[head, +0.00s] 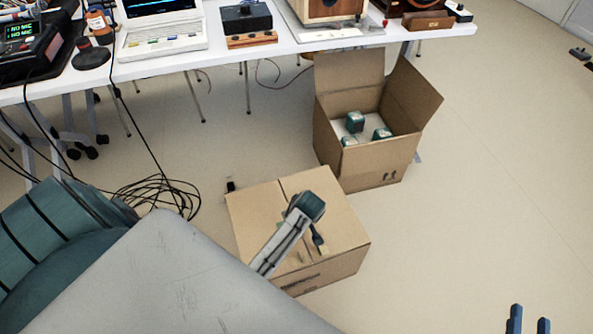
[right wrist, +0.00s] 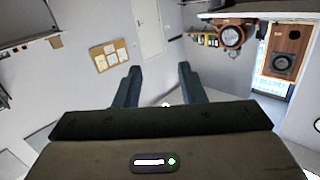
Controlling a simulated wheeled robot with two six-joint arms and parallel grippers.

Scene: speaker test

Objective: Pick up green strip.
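I cannot make out a green strip for certain in either view. A long grey-white piece with a teal, rounded end (head: 311,205) shows over the closed cardboard box (head: 345,234) in the head view; I cannot tell what it is. My right gripper (head: 529,325) shows only its two blue fingertips at the bottom right of the head view, above bare floor and well right of the boxes. In the right wrist view its fingers (right wrist: 157,85) are wide apart with nothing between them.
A white table (head: 225,60) with electronics crosses the top. An open cardboard box (head: 335,150) holding several teal items stands behind the closed box. Coiled black cables (head: 160,193) lie on the floor to the left.

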